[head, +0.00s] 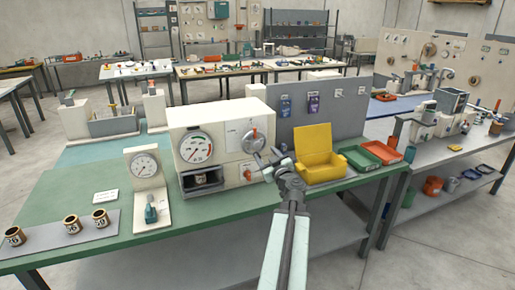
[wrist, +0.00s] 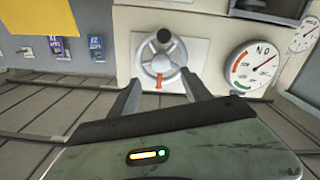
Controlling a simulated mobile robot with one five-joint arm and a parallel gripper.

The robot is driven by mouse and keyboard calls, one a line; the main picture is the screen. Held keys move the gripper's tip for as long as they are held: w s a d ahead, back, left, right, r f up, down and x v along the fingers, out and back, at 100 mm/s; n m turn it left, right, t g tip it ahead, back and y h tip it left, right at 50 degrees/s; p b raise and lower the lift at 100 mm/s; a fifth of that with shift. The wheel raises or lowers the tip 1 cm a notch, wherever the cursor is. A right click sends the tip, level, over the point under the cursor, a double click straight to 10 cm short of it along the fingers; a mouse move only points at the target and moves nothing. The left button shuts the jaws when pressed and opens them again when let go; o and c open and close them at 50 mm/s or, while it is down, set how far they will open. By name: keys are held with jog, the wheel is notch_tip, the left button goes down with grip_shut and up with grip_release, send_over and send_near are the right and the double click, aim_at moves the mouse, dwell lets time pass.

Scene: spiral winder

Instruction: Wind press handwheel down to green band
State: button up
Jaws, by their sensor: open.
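The press handwheel (head: 253,142) is a grey spoked wheel on the front of a cream press housing (head: 222,113). In the wrist view the handwheel (wrist: 160,62) shows a dark knob at its rim and an orange mark at the rim's opposite side. The press gauge (head: 195,148) beside it has a green band and an orange-red band. In the wrist view the needle on the gauge (wrist: 255,66) points up and right, away from both bands. My gripper (head: 271,157) is open in front of the handwheel, its fingers apart with nothing seen between them.
A yellow open box (head: 318,160) and green and red bins stand right of the press. A smaller gauge stand (head: 145,168) is to the left. The green bench front is mostly clear.

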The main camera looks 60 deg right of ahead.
aim_at(257, 145)
jog(key=x, duration=0.8)
jog(key=shift+w+a, duration=0.1)
grip_shut()
jog(key=shift+m, duration=0.3)
